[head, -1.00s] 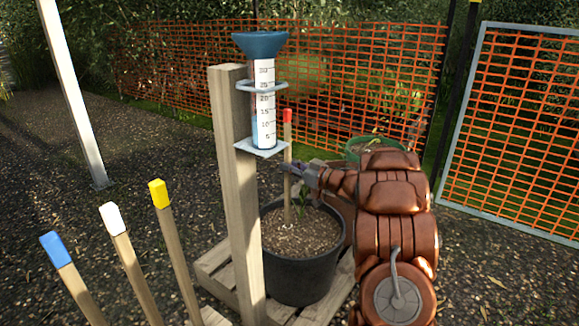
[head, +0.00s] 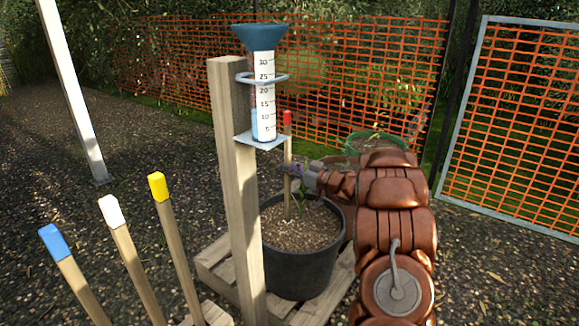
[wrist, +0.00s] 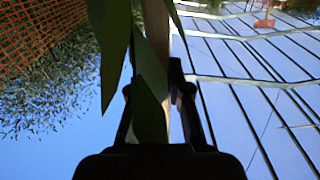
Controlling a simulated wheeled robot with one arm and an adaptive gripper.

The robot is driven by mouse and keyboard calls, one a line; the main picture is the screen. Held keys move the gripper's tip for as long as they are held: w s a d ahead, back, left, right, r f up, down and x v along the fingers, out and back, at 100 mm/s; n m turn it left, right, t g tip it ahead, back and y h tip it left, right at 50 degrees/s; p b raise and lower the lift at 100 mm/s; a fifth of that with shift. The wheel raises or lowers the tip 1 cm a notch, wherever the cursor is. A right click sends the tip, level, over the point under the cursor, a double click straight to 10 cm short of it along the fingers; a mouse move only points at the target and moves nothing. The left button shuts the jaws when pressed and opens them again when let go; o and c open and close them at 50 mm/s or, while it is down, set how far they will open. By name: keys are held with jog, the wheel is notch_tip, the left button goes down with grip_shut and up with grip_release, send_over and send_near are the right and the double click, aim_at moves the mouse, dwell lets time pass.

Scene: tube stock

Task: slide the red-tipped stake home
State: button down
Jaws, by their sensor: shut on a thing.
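The red-tipped stake (head: 287,150) stands nearly upright in the soil of a black pot (head: 303,262), its red tip just right of the rain gauge. My gripper (head: 290,170) reaches in from the right and is shut on the stake, below its red tip and above the soil. In the wrist view the stake (wrist: 157,30) runs up between my gripper's fingers (wrist: 165,85), and green leaves (wrist: 118,45) partly cover it. The stake's lower end is hidden in the soil.
A wooden post (head: 233,180) with a rain gauge (head: 263,95) stands just left of the stake, close to my gripper. Blue-, white- and yellow-tipped stakes (head: 175,235) stand at front left. The pot rests on a wooden pallet (head: 215,262). Orange mesh fencing (head: 180,60) runs behind.

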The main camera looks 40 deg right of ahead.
aim_at(290, 177)
jog(key=shift+f, duration=0.4)
jog(key=shift+f+p, duration=0.3)
jog(key=shift+f, duration=1.1)
jog(key=c, duration=1)
grip_release()
jog(key=v, duration=1.2)
